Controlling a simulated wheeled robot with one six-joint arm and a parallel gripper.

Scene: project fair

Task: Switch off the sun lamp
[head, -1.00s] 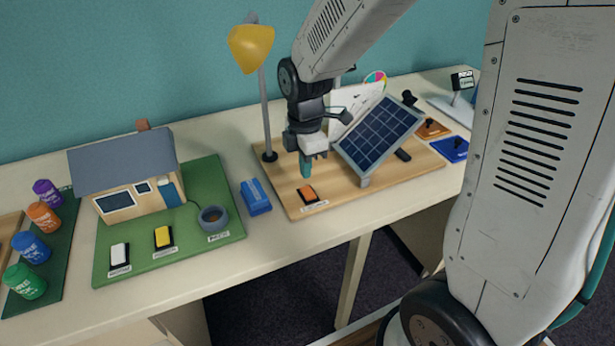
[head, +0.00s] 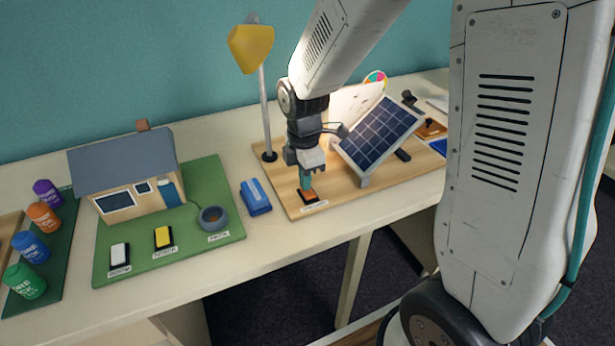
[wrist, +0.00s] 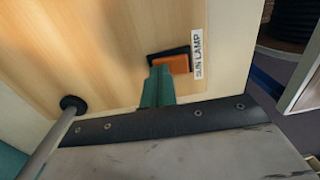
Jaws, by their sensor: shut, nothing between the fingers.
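The sun lamp (head: 251,48) has a yellow shade on a grey pole at the back of the wooden board. Bright warm light falls on my arm and the white card near it, so the lamp looks lit; its bulb is hidden. The orange rocker switch (head: 311,196) is at the board's front left. The wrist view shows this switch (wrist: 172,64) in a black frame beside a "SUN LAMP" label (wrist: 198,54). My gripper (head: 305,187) is shut and empty, pointing down. In the wrist view its teal fingertips (wrist: 158,74) are at the switch's edge, seemingly touching it.
A tilted solar panel (head: 380,132) stands close right of my gripper. A blue object (head: 256,196) lies left of the wooden board (head: 281,192). Further left, a model house (head: 128,180) stands on a green board with white and yellow switches.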

